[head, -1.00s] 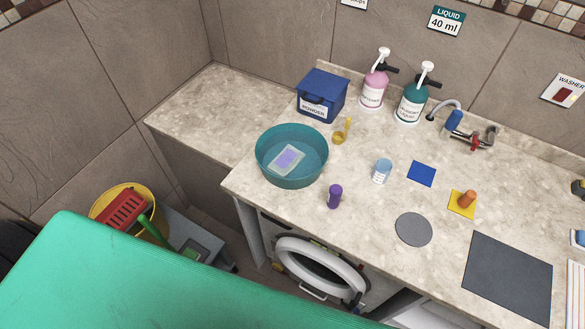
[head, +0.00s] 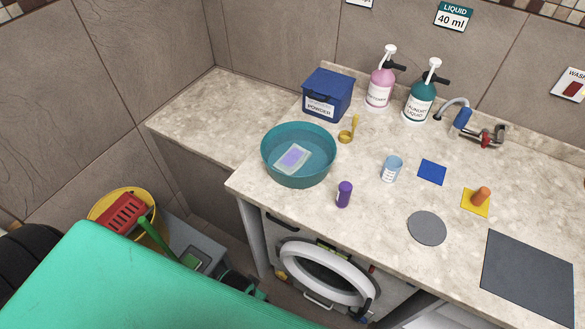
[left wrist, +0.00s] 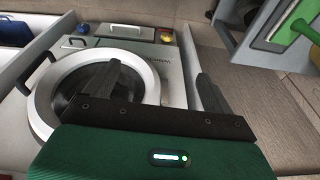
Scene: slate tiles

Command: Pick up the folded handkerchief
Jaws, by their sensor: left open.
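A flat, pale folded piece with a lilac middle (head: 293,158) lies inside the teal basin (head: 318,170) on the counter. It may be the handkerchief, but I cannot tell for sure. A flat blue square (head: 432,172) lies further right on the counter. My left gripper (left wrist: 160,88) is open and empty in the left wrist view, with the front-loading washer behind it. Part of it seems to show in the head view beyond the green board's edge, below counter height and well apart from the basin. My right gripper is not in view.
A purple bottle (head: 344,194), a pale blue cup (head: 392,168) and a yellow scoop (head: 348,130) stand near the basin. The blue powder box (head: 328,95) and pump bottles stand behind. The counter's left end is clear.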

